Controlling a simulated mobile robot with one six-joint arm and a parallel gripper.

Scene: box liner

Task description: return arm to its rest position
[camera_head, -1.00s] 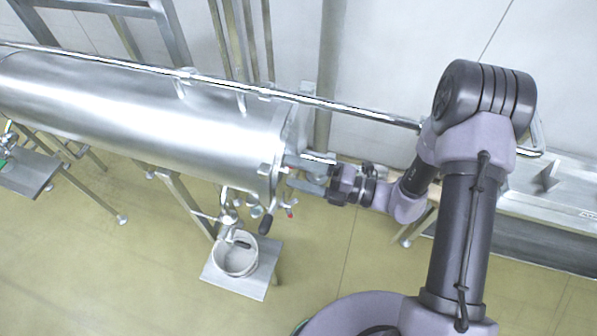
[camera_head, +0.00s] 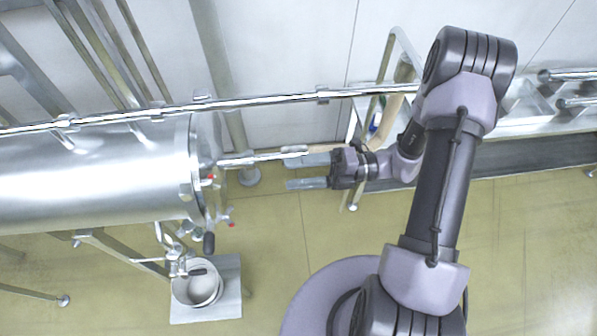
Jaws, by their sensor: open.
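My gripper (camera_head: 302,171) is at the middle of the head view, with its two grey fingers pointing left and spread apart. Nothing shows between the fingers. My arm bends from its shoulder at the lower right up to the dark elbow and back down to the gripper. The gripper is to the right of the end of a large shiny metal cylinder (camera_head: 90,180). A thin metal rod (camera_head: 250,158) sticks out from the cylinder's end toward the upper finger; I cannot tell whether they touch.
A long metal rail (camera_head: 260,98) runs above the cylinder and behind my arm. A pot (camera_head: 197,290) stands on a small plate (camera_head: 228,308) at the lower left. A metal frame (camera_head: 385,75) and a bench (camera_head: 540,110) stand behind my arm. The floor below the gripper is clear.

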